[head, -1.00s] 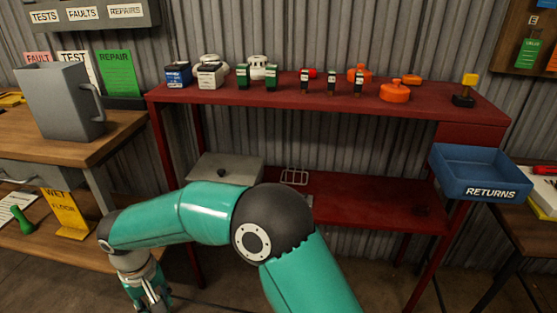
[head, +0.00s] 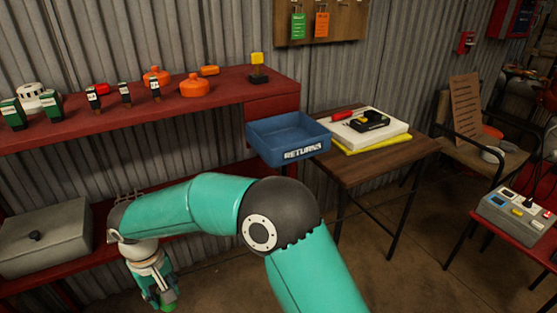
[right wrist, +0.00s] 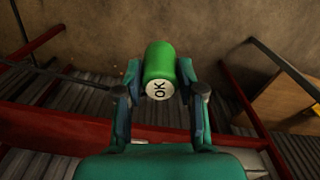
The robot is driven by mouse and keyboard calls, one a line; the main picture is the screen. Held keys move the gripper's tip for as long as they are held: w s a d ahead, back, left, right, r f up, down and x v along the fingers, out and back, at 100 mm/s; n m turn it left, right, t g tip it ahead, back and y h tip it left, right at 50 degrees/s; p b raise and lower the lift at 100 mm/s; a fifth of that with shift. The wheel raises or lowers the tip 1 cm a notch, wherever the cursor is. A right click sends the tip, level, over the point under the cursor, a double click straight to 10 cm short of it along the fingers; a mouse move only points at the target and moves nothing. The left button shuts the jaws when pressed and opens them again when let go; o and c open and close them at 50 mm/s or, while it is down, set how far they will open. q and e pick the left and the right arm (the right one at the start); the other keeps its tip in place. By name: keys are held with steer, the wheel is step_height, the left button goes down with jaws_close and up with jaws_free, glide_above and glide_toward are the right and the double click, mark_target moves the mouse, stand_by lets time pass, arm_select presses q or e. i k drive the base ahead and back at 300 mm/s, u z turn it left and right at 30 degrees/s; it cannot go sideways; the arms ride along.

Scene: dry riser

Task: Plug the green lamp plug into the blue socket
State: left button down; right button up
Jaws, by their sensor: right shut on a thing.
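I cannot tell whether this cylinder is the lamp plug. A grey socket box (head: 512,222) sits at the far right, with a small blue patch (head: 497,200) that may be the blue socket, beside yellow ones and a dark plug or cord. The gripper is far from it. My left gripper is not in view.
The socket box stands on a red table (head: 478,245). A blue RETURNS tray (head: 270,148) juts from the red bench (head: 235,98). A wooden table (head: 370,165) with a white case, and a chair (head: 460,140), stand between. Open floor lies in front.

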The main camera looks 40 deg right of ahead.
mark_target(495, 205)
steer(key=u, duration=1.05)
steer(key=i, duration=0.15)
steer(key=z, duration=2.25)
